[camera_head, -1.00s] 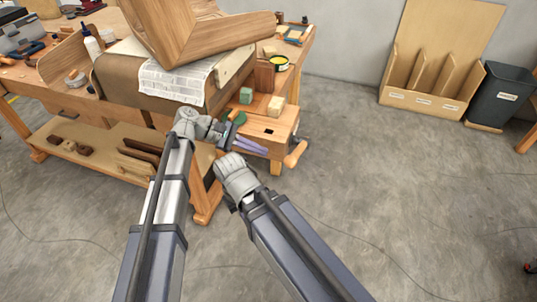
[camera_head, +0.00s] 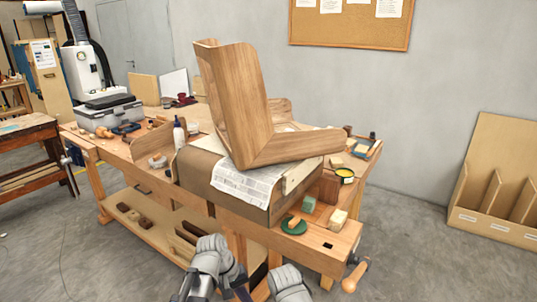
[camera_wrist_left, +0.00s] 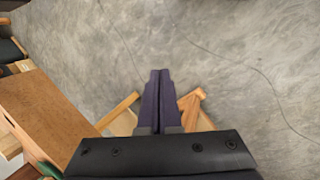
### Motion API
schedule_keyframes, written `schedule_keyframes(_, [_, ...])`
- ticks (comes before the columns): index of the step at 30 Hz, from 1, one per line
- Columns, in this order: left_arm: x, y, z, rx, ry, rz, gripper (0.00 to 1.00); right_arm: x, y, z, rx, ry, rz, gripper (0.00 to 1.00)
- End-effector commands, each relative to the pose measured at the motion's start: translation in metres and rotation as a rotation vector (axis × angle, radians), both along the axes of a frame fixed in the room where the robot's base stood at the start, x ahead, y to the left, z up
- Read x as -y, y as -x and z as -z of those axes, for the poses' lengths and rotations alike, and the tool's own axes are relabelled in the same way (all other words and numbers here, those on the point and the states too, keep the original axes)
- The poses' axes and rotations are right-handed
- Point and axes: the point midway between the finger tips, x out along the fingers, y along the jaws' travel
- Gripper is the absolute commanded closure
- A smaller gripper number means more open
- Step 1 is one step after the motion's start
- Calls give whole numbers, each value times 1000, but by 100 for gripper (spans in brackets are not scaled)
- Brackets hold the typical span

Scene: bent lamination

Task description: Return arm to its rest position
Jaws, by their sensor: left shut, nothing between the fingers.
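My left gripper (camera_wrist_left: 160,78) is shut and empty in the left wrist view, its two dark fingers together above the grey floor. In the head view my left gripper (camera_head: 242,293) is low at the bottom edge, in front of the workbench and mostly cut off. My right arm (camera_head: 288,284) shows only its grey wrist part at the bottom edge; its fingers are not visible. A bent wooden lamination (camera_head: 248,120) stands on a brown form (camera_head: 200,172) on the workbench (camera_head: 325,242), with newspaper (camera_head: 247,183) under it. Neither gripper touches it.
The bench's front edge and a vise handle (camera_head: 355,276) are close to my arms. A slotted wooden rack (camera_head: 498,190) stands at the right wall. The floor between is clear.

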Motion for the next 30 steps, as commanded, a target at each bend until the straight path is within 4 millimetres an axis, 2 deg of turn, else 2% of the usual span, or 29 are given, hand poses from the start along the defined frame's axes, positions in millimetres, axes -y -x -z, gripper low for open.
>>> schedule_keyframes(1, [-18,11,4,30,-55,30,100,0,0,0,0,0,0,100])
schedule_keyframes(3, [-40,17,9,68,-130,81,100,0,0,0,0,0,0,100])
schedule_keyframes(11, [-115,45,15,148,-389,263,100,0,0,0,0,0,0,100])
schedule_keyframes(12, [-105,44,3,147,-392,291,100,0,0,-12,0,0,0,100])
schedule_keyframes(24, [-30,79,-55,103,-431,514,100,0,0,-70,0,0,0,100])
schedule_keyframes(30, [-6,96,-74,87,-453,601,100,0,0,-88,0,0,1,100])
